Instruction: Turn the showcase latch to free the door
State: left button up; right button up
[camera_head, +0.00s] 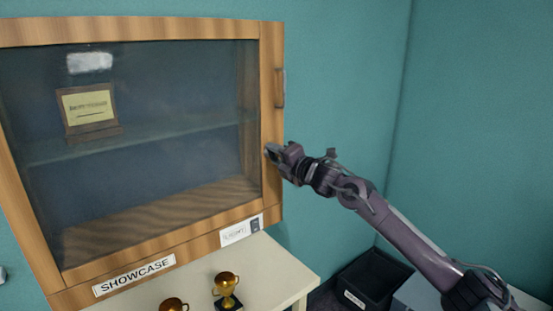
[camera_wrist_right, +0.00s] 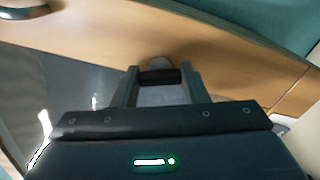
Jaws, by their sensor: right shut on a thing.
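The showcase (camera_head: 190,241) is a wooden cabinet with a glazed door, which looks closed. My right gripper (camera_head: 270,151) is at the right stile of the door frame, below the door handle (camera_head: 280,88). In the right wrist view, the fingers of my right gripper (camera_wrist_right: 160,80) are shut on the small latch (camera_wrist_right: 159,63), whose rounded grey end shows past the fingertips against the wood. The rest of the latch is hidden by the fingers, so its angle cannot be told. The handle also shows in the right wrist view (camera_wrist_right: 25,12). My left gripper is not in view.
Behind the glass a plaque (camera_head: 88,107) stands on a shelf. Gold trophies (camera_head: 227,285) stand on the pale table (camera_head: 285,268) below. A dark bin (camera_head: 372,281) is on the right. The teal wall (camera_head: 340,90) beside the showcase is bare.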

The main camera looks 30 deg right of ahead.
jog(key=shift+f+m, duration=0.1)
jog(key=shift+m, duration=2)
jog(key=o, duration=1)
jog(key=s+b, duration=0.1)
jog(key=s, duration=0.1)
jog(key=s+b, duration=0.2)
jog(key=s, duration=0.1)
jog(key=s+b, duration=0.1)
jog(key=s, duration=0.1)
jog(key=shift+s+d, duration=0.35)
jog(key=shift+s, duration=0.05)
